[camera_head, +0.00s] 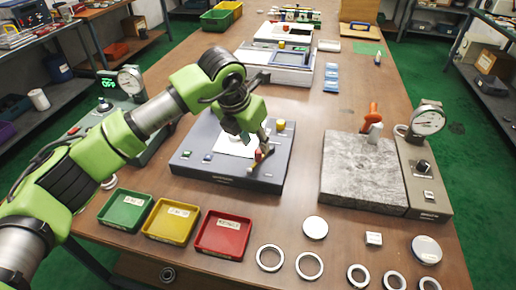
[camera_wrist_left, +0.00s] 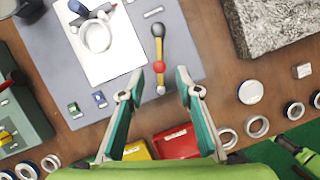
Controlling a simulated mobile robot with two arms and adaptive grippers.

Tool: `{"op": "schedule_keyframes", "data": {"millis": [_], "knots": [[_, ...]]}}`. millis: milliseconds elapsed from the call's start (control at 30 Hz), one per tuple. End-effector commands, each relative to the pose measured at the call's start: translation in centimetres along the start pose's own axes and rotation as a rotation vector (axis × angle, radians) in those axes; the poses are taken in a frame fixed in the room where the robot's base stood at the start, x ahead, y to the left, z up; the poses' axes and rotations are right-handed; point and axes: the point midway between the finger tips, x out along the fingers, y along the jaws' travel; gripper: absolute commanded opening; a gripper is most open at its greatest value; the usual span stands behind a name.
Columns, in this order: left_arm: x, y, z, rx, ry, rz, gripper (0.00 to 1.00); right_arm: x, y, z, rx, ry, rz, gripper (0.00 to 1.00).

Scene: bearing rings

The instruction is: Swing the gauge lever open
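A pale ring (camera_wrist_left: 97,36) sits on the white sheet left of the lever.
Green (camera_head: 126,210), yellow (camera_head: 171,221) and red (camera_head: 222,235) trays stand in front of the plate. A granite block (camera_head: 360,172) and a dial gauge (camera_head: 428,121) stand to the right. Several loose rings lie along the front edge. The wood between plate and granite is clear.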

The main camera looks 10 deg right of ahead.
Motion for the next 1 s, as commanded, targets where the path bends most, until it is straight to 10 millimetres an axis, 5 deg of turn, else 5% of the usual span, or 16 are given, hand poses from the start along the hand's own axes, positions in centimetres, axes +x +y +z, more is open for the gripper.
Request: {"op": "schedule_keyframes", "data": {"millis": [333, 1000], "knots": [[-5.7, 0.0, 0.1, 0.001, -0.001, 0.001, 0.31, 0.0, 0.1, -0.1, 0.0, 0.001, 0.001, 0.0], [-6.3, 0.0, 0.0, 0.0, -0.001, 0.0, 0.31, 0.0, 0.1, -0.1, 0.001, 0.001, 0.001, 0.0]]}}
